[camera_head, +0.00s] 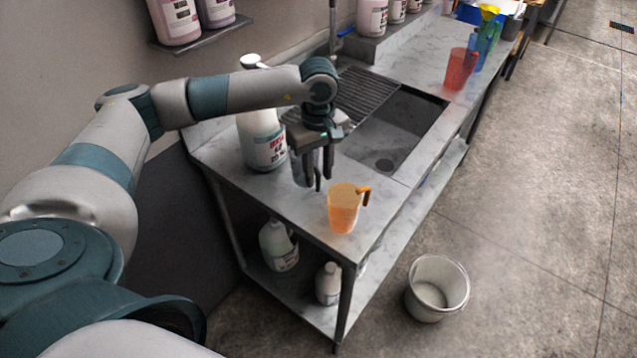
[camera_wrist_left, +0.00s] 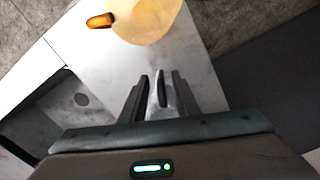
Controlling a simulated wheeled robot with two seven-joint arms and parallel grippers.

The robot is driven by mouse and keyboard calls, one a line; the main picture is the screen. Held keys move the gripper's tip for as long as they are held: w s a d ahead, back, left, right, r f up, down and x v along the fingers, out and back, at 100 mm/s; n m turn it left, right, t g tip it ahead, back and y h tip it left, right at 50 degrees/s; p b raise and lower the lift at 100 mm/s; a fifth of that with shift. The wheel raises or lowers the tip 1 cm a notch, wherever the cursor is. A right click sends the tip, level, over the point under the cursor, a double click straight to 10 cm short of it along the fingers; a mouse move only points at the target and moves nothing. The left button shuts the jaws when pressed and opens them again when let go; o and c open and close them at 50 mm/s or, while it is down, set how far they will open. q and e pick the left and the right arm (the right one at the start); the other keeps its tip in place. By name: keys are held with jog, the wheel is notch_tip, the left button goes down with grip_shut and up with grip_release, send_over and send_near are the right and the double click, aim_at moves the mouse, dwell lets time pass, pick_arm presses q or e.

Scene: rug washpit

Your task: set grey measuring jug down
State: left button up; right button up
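The grey measuring jug (camera_head: 303,172) is at my left gripper (camera_head: 318,180), over the near end of the steel counter (camera_head: 270,195). In the left wrist view a narrow grey part of the jug (camera_wrist_left: 157,108) fills the gap between the dark fingertips of my left gripper (camera_wrist_left: 160,95), which looks shut on it. The fingers hide much of the jug. I cannot tell whether its base touches the counter. My right gripper is not in view.
An orange jug (camera_head: 343,208) stands close by at the counter's near edge; it also shows in the left wrist view (camera_wrist_left: 148,18). A large white bottle (camera_head: 262,140) stands behind the gripper. A sink (camera_head: 397,130) and red jug (camera_head: 459,70) lie beyond. A bucket (camera_head: 437,288) is on the floor.

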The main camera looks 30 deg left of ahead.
pick_arm(q)
notch_tip(320, 180, up, 8)
jog(key=shift+b, duration=1)
jog(key=shift+f, duration=0.1)
